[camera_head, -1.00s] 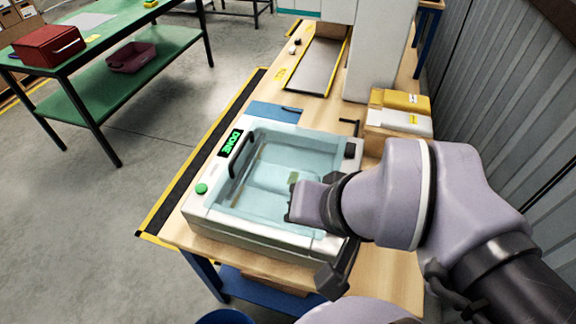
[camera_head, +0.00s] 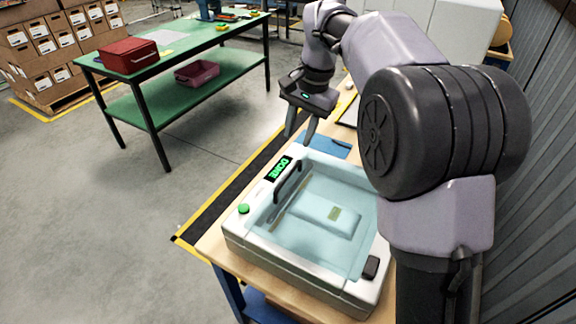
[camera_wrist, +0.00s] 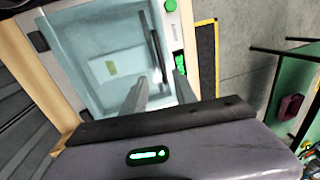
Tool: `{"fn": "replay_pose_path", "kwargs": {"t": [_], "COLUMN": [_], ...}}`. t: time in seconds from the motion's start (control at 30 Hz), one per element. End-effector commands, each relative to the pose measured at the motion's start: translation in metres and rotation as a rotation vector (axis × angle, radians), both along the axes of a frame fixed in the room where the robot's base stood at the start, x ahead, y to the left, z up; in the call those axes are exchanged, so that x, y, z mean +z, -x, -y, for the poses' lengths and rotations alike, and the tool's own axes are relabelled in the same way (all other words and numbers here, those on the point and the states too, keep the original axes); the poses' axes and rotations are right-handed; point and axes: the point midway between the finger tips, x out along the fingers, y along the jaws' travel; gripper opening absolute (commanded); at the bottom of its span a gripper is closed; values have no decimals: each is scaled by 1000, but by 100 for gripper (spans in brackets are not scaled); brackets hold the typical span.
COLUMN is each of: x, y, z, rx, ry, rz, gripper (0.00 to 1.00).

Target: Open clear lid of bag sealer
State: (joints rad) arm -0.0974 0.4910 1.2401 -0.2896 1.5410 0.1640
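The bag sealer (camera_head: 250,238) is a white machine on the wooden bench, with a lit green display (camera_head: 278,169) that seems to read DONE. Its clear lid (camera_head: 300,235) lies down over the chamber, and a pale bag (camera_head: 325,214) shows through it. The lid's black bar handle (camera_head: 287,181) is on the display side; it also shows in the wrist view (camera_wrist: 155,45). My gripper (camera_head: 298,138) is open and empty, fingers pointing down, above the sealer's far end. In the wrist view its fingers (camera_wrist: 160,88) appear on either side of the handle's near end, without visible contact.
A blue pad (camera_head: 322,146) lies on the bench behind the sealer. A green button (camera_head: 243,208) is at the sealer's front left corner. A green table (camera_head: 180,45) with a red box (camera_head: 128,56) stands across the open floor. A corrugated wall (camera_head: 545,170) is at right.

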Motion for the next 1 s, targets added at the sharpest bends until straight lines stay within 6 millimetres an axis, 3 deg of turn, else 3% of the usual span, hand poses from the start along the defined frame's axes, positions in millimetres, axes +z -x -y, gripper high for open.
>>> {"fn": "replay_pose_path", "kwargs": {"t": [0.03,0.2,0.43,0.6,0.87,1.0], "x": [-23,-75,-128,-142,-142,-142], "y": [-1,-6,-12,-14,-15,-14], "z": [-2,-11,-21,-24,-24,-24], "rx": [3,2,2,1,1,1], "ry": [1,1,1,0,0,1], "rz": [-4,-2,-1,2,2,1], "gripper": [34,34,34,34,34,8]}}
